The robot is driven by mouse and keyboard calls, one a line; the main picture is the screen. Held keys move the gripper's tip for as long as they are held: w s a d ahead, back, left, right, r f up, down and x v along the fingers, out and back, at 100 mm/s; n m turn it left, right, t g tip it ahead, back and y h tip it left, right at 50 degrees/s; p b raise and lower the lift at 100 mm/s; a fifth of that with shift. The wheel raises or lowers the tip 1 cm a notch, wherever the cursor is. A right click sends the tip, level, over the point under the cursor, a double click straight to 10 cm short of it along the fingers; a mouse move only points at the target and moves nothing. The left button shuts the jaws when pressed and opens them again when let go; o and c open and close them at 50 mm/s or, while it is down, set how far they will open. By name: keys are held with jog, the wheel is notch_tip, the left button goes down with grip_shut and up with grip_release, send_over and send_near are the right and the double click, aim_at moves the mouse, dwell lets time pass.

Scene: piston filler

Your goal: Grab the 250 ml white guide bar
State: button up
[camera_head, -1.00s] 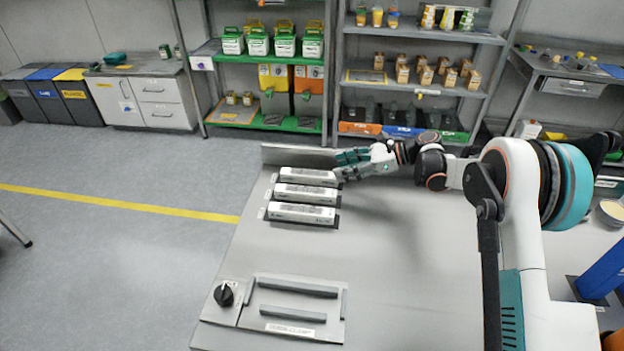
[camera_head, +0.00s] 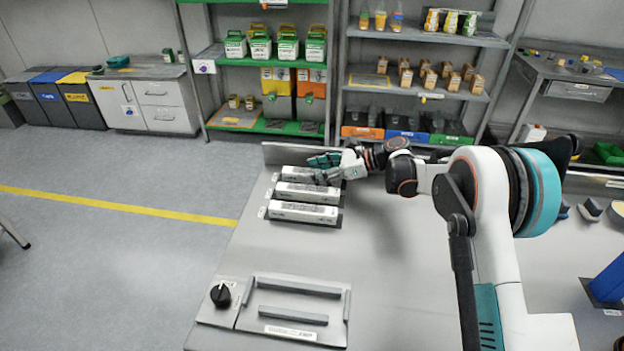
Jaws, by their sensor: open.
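Three white guide bars lie side by side on dark pads near the far left of the metal table: a far bar (camera_head: 296,173), a middle bar (camera_head: 308,193) and a near bar (camera_head: 303,212). Their labels are too small to read, so I cannot tell which is the 250 ml one. My gripper (camera_head: 322,168), with teal and grey fingers, is open at the right end of the far bar. It hides that end of the bar. I cannot tell whether the fingers touch it.
A plate with two grey rails (camera_head: 293,315) and a black knob (camera_head: 221,295) sit at the table's near left. A raised metal edge (camera_head: 285,154) stands behind the bars. The middle of the table (camera_head: 390,270) is clear.

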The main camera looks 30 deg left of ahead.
jog(key=shift+c, duration=0.3)
grip_shut()
jog(key=shift+r, duration=0.1)
